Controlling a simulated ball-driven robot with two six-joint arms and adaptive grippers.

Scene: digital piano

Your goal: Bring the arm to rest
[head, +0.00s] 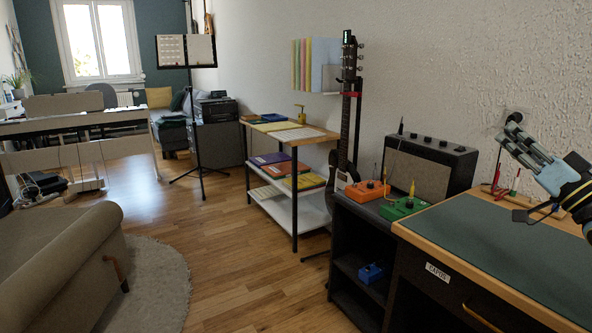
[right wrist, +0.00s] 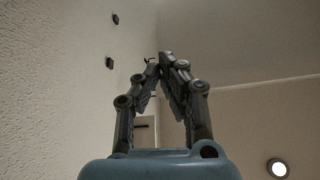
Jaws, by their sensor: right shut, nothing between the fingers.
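My right gripper (head: 510,128) is raised at the right edge of the head view, in front of the wall and above the desk with the green mat (head: 500,245). It is tilted up and holds nothing. In the right wrist view its two dark fingers (right wrist: 161,66) lean together at the tips, with only wall and ceiling around them. My left gripper is not in view.
On the desk side stand an amplifier (head: 428,165), an orange pedal (head: 367,190) and a green pedal (head: 403,208). A guitar (head: 345,170) stands by a shelf table (head: 290,132). A digital piano (head: 75,123) is far left, a sofa (head: 65,265) near left. Wooden floor between is open.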

